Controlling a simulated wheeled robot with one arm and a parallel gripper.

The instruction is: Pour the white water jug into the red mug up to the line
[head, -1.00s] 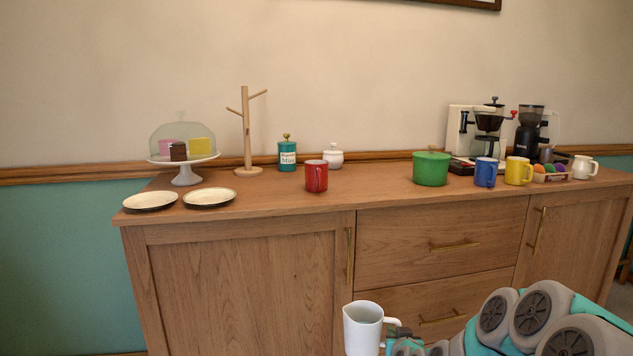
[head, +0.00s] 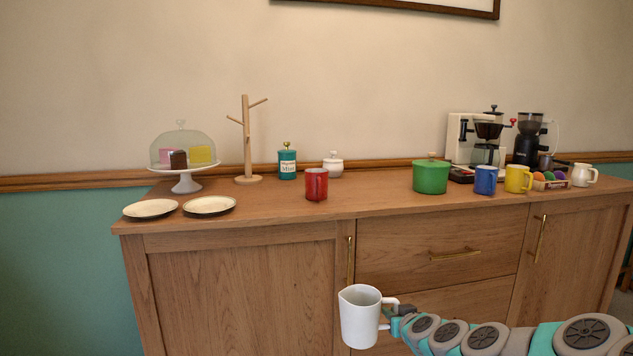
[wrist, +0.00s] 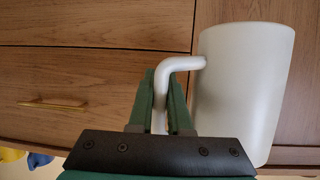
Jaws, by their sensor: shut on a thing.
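The white water jug (head: 360,318) is upright in front of the sideboard, below the level of its top. My gripper (head: 394,309) is shut on the jug's handle, to the right of the jug body. In the wrist view, the fingers of my gripper (wrist: 163,100) close around the handle and the white jug (wrist: 243,90) fills the right side. The red mug (head: 316,184) stands upright on the sideboard top, behind and above the jug in the head view. Its inside and any line are too small to tell, and the water in the jug cannot be made out.
The wooden sideboard (head: 262,217) has clear top around the red mug. Two plates (head: 209,205) and a domed cake stand (head: 186,183) are at left, with a mug tree (head: 247,150). A green pot (head: 430,177), blue mug (head: 486,180), yellow mug (head: 518,179) and coffee machine (head: 487,140) are at right.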

